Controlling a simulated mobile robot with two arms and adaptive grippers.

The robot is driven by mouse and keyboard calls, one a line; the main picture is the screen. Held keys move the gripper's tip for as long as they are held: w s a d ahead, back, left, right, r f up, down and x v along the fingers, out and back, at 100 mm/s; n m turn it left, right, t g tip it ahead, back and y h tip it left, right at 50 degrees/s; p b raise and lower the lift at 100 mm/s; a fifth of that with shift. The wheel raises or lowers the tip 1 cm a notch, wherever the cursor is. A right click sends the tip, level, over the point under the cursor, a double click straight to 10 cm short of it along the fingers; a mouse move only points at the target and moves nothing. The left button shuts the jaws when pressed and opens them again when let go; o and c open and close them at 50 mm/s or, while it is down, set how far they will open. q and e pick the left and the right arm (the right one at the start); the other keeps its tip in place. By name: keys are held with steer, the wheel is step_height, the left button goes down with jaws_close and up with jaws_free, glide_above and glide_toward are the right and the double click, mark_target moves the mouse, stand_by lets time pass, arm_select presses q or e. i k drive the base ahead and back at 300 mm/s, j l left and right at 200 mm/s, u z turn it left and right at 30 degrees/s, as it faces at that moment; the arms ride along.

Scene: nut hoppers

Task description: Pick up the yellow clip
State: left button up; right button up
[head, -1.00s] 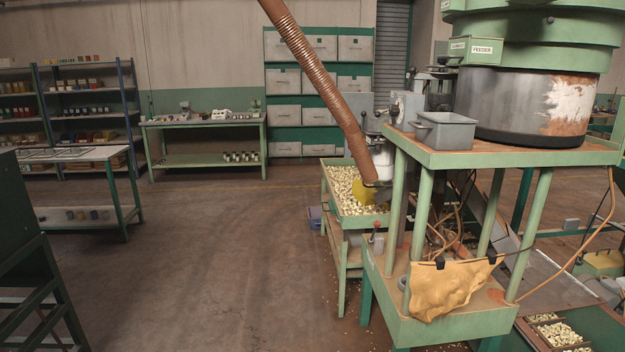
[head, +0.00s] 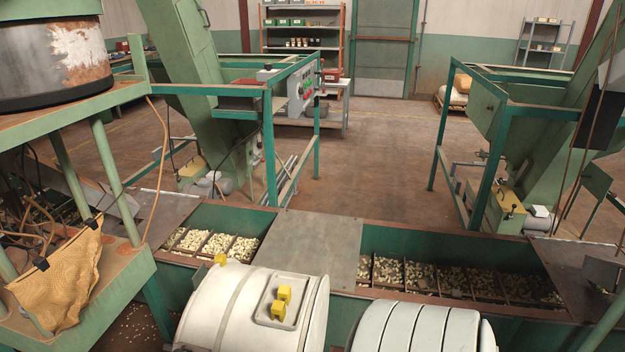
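Two small yellow clips, an upper one (head: 284,293) and a lower one (head: 278,311), sit in a shallow pale tray (head: 294,322) on a white drum-like body (head: 240,310) at the bottom of the head view. Another small yellow piece (head: 220,259), perhaps also a clip, is at the drum's far left edge. Neither of my grippers is in view.
A second white banded drum (head: 420,328) stands to the right. Behind the drums runs a green trough (head: 340,225) with nut-filled compartments and a flat cover plate (head: 312,248). A green stand (head: 110,275) with a tan cloth (head: 62,280) is at left. Open floor (head: 375,165) lies beyond.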

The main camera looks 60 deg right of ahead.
mark_target(284, 291)
steer(key=z, duration=1.8)
